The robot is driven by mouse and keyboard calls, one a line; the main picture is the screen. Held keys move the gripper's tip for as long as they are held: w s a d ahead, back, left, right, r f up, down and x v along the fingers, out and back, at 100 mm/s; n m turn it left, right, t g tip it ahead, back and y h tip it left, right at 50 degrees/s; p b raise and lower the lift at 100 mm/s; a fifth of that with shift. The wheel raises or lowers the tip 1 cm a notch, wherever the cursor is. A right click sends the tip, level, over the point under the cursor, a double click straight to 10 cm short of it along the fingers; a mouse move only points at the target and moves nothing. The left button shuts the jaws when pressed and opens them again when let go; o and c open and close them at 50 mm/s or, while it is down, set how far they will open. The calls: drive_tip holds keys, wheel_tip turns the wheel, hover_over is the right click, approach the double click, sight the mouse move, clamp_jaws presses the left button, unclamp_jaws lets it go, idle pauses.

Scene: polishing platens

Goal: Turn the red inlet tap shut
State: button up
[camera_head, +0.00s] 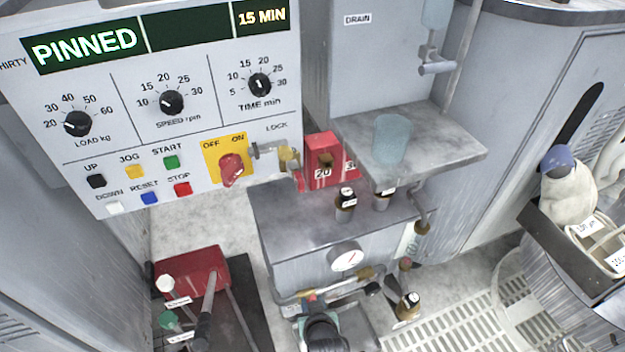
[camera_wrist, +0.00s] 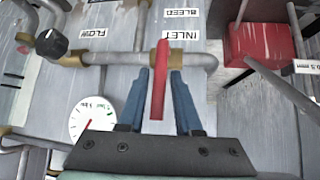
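The red inlet tap lever (camera_wrist: 160,82) is in the wrist view, below the upside-down INLET label (camera_wrist: 184,34). It is a long, narrow bar that looks crosswise to the grey pipe (camera_wrist: 120,59) behind it. My gripper (camera_wrist: 160,75) has its blue fingers apart, one on each side of the lever, with a small gap visible on both sides. In the head view my gripper (camera_head: 322,318) is low at the front of the grey cabinet, by the pipework. A small red part (camera_head: 312,297) shows there beside it; most of the tap is hidden.
A black knob (camera_wrist: 51,44) by the FLOW label and a white gauge (camera_wrist: 92,122) sit left of the tap. A red box (camera_wrist: 255,50) is at right.

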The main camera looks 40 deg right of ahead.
drive_tip(key=shift+o, duration=0.8)
drive_tip(key=p+v, duration=0.7)
drive_tip(key=v, duration=0.6)
drive_tip(key=shift+w, duration=0.1)
